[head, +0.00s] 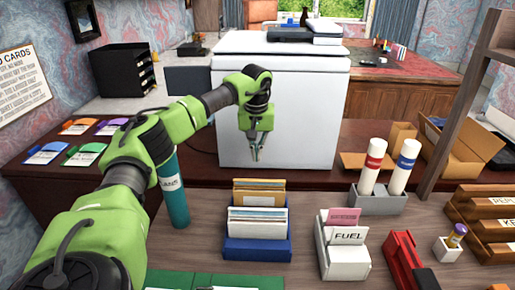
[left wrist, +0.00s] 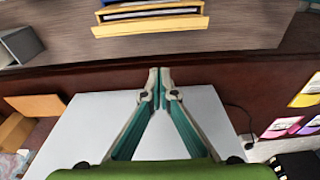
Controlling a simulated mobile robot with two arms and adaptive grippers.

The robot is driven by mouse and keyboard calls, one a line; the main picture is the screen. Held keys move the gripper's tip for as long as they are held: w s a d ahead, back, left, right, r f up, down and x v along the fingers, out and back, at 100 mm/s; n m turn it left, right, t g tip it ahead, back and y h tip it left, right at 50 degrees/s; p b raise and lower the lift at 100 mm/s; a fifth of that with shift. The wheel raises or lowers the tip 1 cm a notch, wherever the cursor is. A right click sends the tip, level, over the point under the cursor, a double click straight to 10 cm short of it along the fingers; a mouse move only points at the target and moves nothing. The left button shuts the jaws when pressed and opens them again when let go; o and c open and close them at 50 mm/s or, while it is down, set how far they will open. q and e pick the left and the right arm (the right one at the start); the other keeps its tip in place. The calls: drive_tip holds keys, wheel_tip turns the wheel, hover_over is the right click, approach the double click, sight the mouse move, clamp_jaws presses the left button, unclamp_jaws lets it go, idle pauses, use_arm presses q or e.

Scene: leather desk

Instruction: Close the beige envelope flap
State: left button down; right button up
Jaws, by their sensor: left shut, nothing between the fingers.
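A beige envelope (head: 258,184) stands upright at the back of a blue holder (head: 257,246) on the wooden desk, with other envelopes in front of it. In the left wrist view a beige flap (left wrist: 150,26) sticks out along the holder's near edge. My left gripper (head: 257,154) is shut and empty, pointing down behind the holder and apart from the envelope. Its fingertips (left wrist: 160,72) meet in the left wrist view, short of the flap. My right gripper is in neither view.
A teal cylinder (head: 173,195) stands left of the holder. A white holder with cards (head: 347,257) and a grey holder with two white tubes (head: 378,205) stand to the right. A large white box-shaped machine (head: 300,100) is behind my left gripper.

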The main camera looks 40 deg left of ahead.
sight(259, 184)
use_arm(q)
drive_tip(key=shift+s+d+f+p, duration=0.3)
drive_tip(key=shift+s+d+f, duration=0.1)
drive_tip(key=shift+f, duration=0.4)
drive_tip(key=shift+s+d+f+p, duration=0.25)
drive_tip(key=shift+s+f+p, duration=0.1)
drive_tip(key=shift+f, duration=0.4)
drive_tip(key=shift+s+d+f+p, duration=0.3)
drive_tip(key=shift+s+d+f, duration=0.1)
drive_tip(key=shift+f, duration=0.4)
drive_tip(key=shift+w, duration=0.1)
